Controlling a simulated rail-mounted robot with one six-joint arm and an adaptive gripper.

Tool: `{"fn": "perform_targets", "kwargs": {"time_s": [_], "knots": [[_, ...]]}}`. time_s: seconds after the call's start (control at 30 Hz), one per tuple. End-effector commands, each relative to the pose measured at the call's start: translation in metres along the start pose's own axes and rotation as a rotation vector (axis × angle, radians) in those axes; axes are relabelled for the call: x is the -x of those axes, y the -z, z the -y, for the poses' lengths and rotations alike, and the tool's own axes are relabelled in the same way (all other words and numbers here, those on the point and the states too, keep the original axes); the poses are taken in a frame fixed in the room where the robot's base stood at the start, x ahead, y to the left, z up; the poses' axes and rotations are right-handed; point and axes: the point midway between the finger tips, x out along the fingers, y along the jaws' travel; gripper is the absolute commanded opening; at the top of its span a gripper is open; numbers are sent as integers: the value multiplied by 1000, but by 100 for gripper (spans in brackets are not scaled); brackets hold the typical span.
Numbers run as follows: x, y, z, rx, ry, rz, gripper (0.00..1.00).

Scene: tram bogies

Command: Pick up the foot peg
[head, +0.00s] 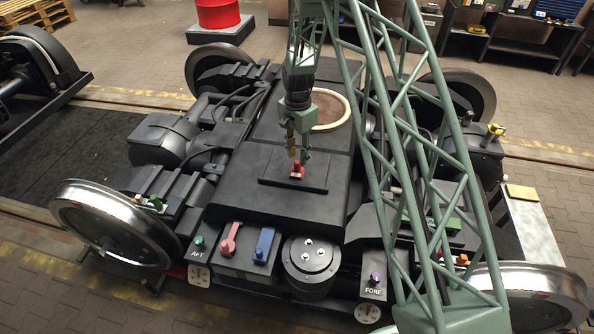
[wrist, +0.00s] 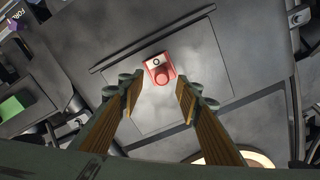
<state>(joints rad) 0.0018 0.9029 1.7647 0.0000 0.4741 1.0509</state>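A small red piece (head: 297,171) with a pale top stands on the dark flat plate in the middle of the bogie; I take it to be the foot peg. In the wrist view the red piece (wrist: 160,74) shows a dark ring on its light face. My gripper (head: 298,158) is just above it in the head view. In the wrist view my gripper (wrist: 158,92) is open, with one finger to each side and nothing held. The red piece shows ahead of the fingertips, and I cannot tell the exact gap to it.
A pink-red lever (head: 229,238) and a blue lever (head: 264,245) stand at the bogie's front, beside a round black cap (head: 310,262). A purple knob (head: 375,279) is at the right. A pale ring (head: 330,110) lies behind my gripper. The plate around the red piece is clear.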

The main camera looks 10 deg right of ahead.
Motion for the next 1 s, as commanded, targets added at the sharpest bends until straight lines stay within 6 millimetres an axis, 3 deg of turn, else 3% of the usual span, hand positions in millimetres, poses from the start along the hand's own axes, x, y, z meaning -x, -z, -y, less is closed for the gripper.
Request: {"fn": "perform_targets", "kwargs": {"time_s": [0.63,1.0], "knots": [[-12,0,0,0,0,0,32],[-46,-2,3,0,-1,0,32]]}}
